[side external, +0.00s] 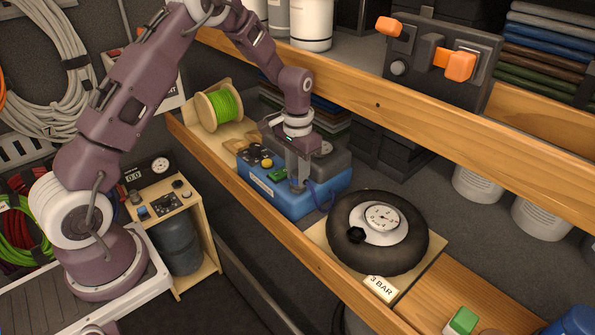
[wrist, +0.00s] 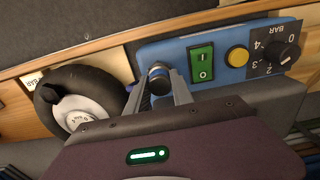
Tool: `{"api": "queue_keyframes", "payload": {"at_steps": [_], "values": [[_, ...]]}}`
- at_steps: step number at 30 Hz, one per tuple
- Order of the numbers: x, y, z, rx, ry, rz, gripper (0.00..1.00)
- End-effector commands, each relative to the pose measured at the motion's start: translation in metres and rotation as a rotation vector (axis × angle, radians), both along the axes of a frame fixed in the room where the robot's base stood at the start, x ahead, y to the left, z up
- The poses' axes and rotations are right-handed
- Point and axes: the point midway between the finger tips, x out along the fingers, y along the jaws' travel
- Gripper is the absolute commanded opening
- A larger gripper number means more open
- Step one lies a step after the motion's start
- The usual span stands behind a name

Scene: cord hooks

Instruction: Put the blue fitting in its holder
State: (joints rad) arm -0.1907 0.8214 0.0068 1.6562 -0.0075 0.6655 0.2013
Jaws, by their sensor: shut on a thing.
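My gripper (side external: 298,186) points down at the right end of the blue compressor box (side external: 285,200). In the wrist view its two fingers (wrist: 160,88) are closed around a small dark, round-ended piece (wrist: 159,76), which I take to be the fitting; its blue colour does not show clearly. A blue hose (side external: 318,194) curves beside the gripper towards the tyre. The piece sits at the left end of the blue front panel (wrist: 150,52) in the wrist view. The fingers hide most of it, and I cannot tell whether it is seated in a holder.
The panel has a green switch (wrist: 201,62), a yellow button (wrist: 237,56) and a black BAR knob (wrist: 285,55). A tyre with a gauge (side external: 383,217) lies beside the box, near a "3 BAR" label (side external: 381,288). A wooden rail (side external: 400,102) runs behind; a green reel (side external: 222,105) stands left.

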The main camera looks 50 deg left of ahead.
Motion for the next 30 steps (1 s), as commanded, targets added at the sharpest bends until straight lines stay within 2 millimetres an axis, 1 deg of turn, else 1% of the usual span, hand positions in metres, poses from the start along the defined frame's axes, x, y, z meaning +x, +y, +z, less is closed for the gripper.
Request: {"api": "queue_keyframes", "payload": {"at_steps": [3,4,7,8,17,20,24,27,30], "values": [[0.0,0.0,-0.002,0.0,0.0,0.0,0.0],[0.0,0.0,-0.002,0.0,-0.001,0.0,0.32],[0.0,0.0,-0.002,0.0,-0.001,0.0,0.51],[0.0,0.0,-0.002,0.0,-0.001,0.0,0.53],[0.0,0.0,0.0,0.0,-0.001,0.0,0.53],[0.001,0.0,0.013,0.001,-0.004,0.0,0.53],[0.001,0.0,0.039,0.001,-0.005,0.0,0.53],[0.001,0.0,0.055,0.001,-0.003,0.0,0.53],[0.001,0.0,0.065,0.001,-0.003,0.0,0.53]]}}
